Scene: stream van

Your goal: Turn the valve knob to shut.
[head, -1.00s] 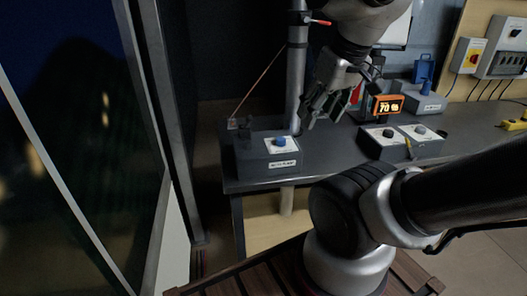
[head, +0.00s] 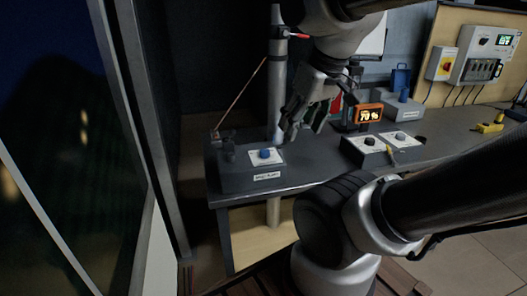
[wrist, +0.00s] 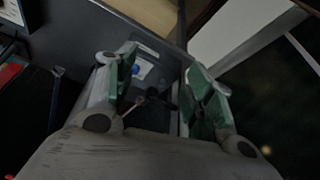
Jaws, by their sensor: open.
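A blue round knob (head: 265,153) sits upright on a pale plate on a grey box (head: 238,181) at the left end of the bench. The box's front label is too small to read. The knob also shows in the wrist view (wrist: 136,69), near the left finger. My gripper (head: 304,120) is open and empty, above and to the right of the knob, apart from it. In the wrist view its two green-padded fingers (wrist: 163,98) stand wide apart with the box between and beyond them. I cannot tell the knob's turn angle.
An orange-framed display (head: 369,114) reads about 70 %. A wall panel (head: 487,55) is at the right.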

